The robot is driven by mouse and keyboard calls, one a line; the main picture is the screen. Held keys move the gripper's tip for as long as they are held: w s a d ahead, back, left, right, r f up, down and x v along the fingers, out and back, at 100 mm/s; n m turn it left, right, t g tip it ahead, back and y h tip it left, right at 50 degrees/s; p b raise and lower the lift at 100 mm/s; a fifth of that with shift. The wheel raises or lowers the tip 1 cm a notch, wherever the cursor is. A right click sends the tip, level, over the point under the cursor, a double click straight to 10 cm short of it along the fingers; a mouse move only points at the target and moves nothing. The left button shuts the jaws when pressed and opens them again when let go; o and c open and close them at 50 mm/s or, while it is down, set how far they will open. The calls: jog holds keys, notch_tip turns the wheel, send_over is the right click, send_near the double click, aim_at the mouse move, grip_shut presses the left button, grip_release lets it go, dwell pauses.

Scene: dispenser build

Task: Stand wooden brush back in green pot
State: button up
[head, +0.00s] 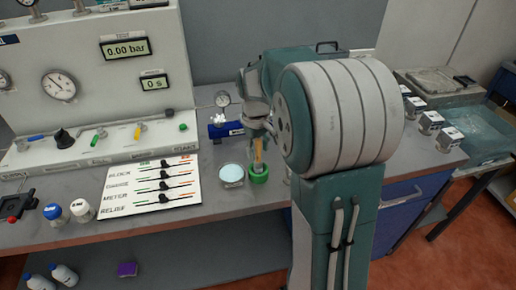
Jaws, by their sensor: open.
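The green pot (259,177) stands on the grey bench near the middle of the head view. The wooden brush (258,151) is upright, with its lower end at the pot's mouth, and it appears to stand in the pot. My gripper (257,143) is above the pot, pointing down, with its fingers around the upper part of the brush. The gripper is open. The brush's top is hidden by the gripper, and its contact with the pot's bottom cannot be seen.
A round dish with pale blue contents (232,174) sits just left of the pot. A blue gauge fitting (225,129) stands behind it. A white labelled board (152,187) lies further left, before the gauge panel (95,75). Small metal blocks (431,121) stand at right.

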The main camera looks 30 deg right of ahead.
jog(key=r, duration=0.7)
jog(key=w+r, duration=0.1)
jog(key=r, duration=0.3)
jog(key=shift+a+r, duration=0.1)
jog(key=shift+r, duration=0.2)
jog(key=shift+s+a+r, duration=0.15)
jog(key=shift+s+r, duration=0.05)
jog(key=shift+r, duration=0.2)
jog(key=s+a+f+m+t, duration=0.1)
jog(key=s+a+t, duration=0.2)
jog(key=s+a, duration=0.3)
jog(key=s+a+f+m+t, duration=0.1)
jog(key=s+a, duration=0.5)
jog(key=s, duration=0.7)
jog(key=f+t, duration=0.1)
jog(key=t, duration=0.1)
jog(key=shift+s+f+t, duration=0.15)
jog(key=shift+s+t, duration=0.15)
jog(key=shift+s, duration=0.05)
